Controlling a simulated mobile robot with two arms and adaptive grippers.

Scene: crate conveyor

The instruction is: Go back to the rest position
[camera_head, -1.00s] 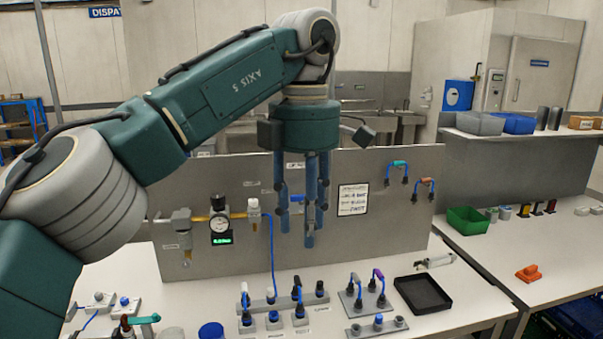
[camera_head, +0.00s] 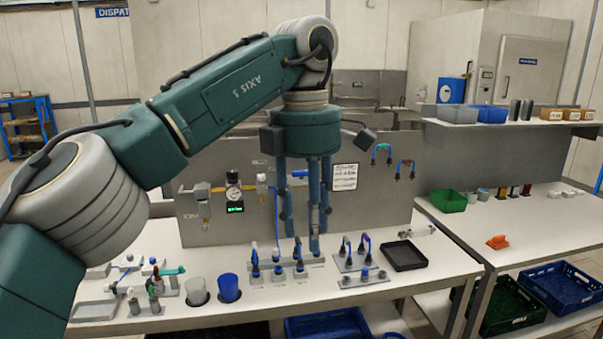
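My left arm comes in from the left and reaches across the upper middle of the view. My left gripper (camera_head: 305,222) hangs fingers down in front of the grey back panel (camera_head: 232,165), above the bench. Its blue fingers look spread, with nothing seen between them. The fingers hide part of the panel and the back of the connector row. My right arm and gripper do not show.
Below the gripper stand a connector row (camera_head: 312,262) and a fixture with looped cables (camera_head: 362,278). A black tray (camera_head: 404,256) lies to their right. A blue cup (camera_head: 229,288) and a clear cup (camera_head: 197,291) stand left. Crates (camera_head: 559,288) sit low at right.

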